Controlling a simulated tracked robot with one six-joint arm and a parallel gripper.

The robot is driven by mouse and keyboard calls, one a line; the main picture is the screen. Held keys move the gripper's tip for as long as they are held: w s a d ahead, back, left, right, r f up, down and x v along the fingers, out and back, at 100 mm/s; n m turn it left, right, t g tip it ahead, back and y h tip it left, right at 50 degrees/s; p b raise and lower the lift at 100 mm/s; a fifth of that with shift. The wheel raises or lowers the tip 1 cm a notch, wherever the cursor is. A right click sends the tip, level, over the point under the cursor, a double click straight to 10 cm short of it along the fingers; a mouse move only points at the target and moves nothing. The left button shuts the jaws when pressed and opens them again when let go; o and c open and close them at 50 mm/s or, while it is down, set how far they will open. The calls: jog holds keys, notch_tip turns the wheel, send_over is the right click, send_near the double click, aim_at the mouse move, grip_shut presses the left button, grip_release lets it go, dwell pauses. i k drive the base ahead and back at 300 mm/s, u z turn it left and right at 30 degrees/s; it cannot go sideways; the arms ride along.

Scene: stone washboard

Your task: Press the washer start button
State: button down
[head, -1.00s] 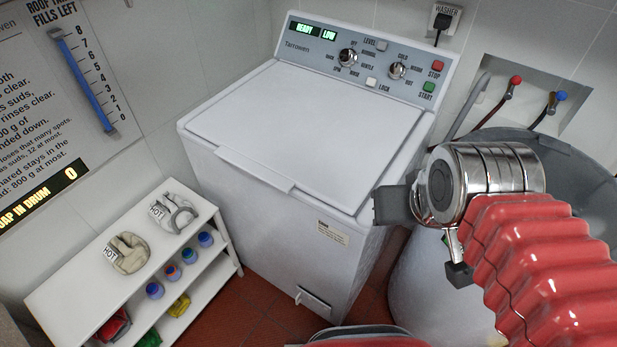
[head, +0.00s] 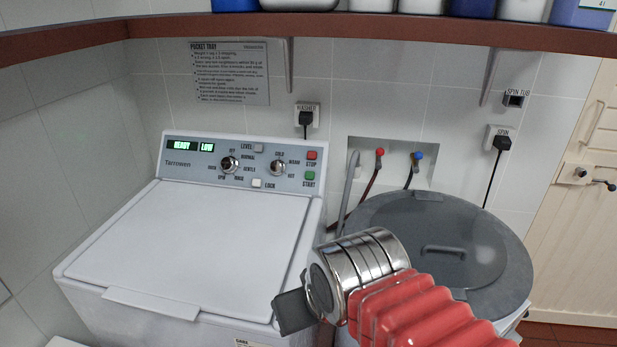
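The green START button (head: 310,175) is on the right end of the washer's control panel (head: 190,175), just below the red STOP button (head: 312,155). The white washer (head: 200,240) has its lid shut, and its display (head: 193,147) reads READY and LOW. My gripper (head: 295,315) is in front of the washer's right front corner, below and well short of the panel. One dark finger shows at its left; the other is hidden behind the metal wrist, so its opening cannot be told.
A grey spin tub (head: 440,195) with a clear lid stands right of the washer. Red (head: 380,152) and blue (head: 418,155) taps are in a wall recess. A brown shelf (head: 330,26) crosses the top. The space above the washer lid is clear.

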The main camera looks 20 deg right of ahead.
aim_at(308, 175)
jog(key=z, duration=0.7)
jog(key=k, duration=0.85)
jog(key=u, duration=0.75)
jog(key=i, duration=1)
